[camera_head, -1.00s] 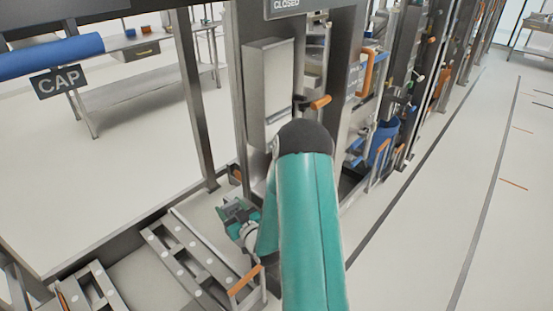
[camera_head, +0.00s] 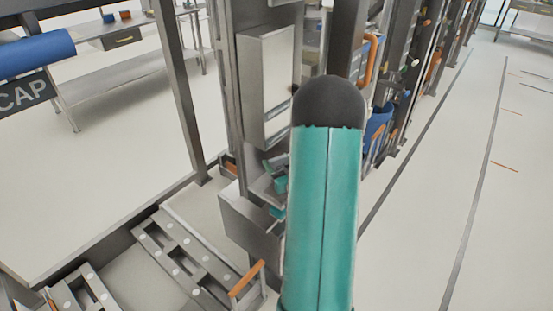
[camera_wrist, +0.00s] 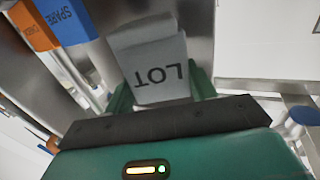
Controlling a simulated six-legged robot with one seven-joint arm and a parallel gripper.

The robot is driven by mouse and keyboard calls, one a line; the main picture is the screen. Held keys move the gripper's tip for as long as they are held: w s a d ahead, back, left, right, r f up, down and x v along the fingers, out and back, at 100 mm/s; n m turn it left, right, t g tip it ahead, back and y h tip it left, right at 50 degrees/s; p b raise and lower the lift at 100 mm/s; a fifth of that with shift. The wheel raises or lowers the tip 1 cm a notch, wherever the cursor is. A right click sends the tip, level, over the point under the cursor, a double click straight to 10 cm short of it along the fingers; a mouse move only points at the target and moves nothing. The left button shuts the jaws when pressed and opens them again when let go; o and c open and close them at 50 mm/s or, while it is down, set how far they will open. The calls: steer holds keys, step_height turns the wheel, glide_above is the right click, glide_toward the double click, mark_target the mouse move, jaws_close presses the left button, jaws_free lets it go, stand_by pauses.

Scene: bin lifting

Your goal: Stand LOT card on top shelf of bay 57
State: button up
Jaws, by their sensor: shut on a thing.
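The LOT card (camera_wrist: 160,78) is a light grey piece with dark lettering that reads upside down in the wrist view. My gripper (camera_wrist: 163,92) is shut on it, with a green finger at each side. In the head view my gripper (camera_head: 276,184) shows only in part beside the upright rack, low down, behind my own arm. The card cannot be made out there. I cannot make out a bay 57 label or its top shelf in either view.
A grey metal box (camera_head: 252,222) stands beside my gripper. A roller frame (camera_head: 185,255) with an orange handle (camera_head: 247,279) lies at lower left. Blue SPARE (camera_wrist: 68,18) and orange (camera_wrist: 32,25) labels show in the wrist view. The aisle floor (camera_head: 440,190) at right is clear.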

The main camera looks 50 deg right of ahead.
steer(key=f, duration=0.4)
steer(key=shift+s, duration=0.2)
steer(key=shift+f, duration=0.7)
steer(key=shift+w+f, duration=0.1)
steer(key=shift+f, duration=0.5)
steer(key=o, duration=1.2)
steer(key=shift+c, duration=0.2)
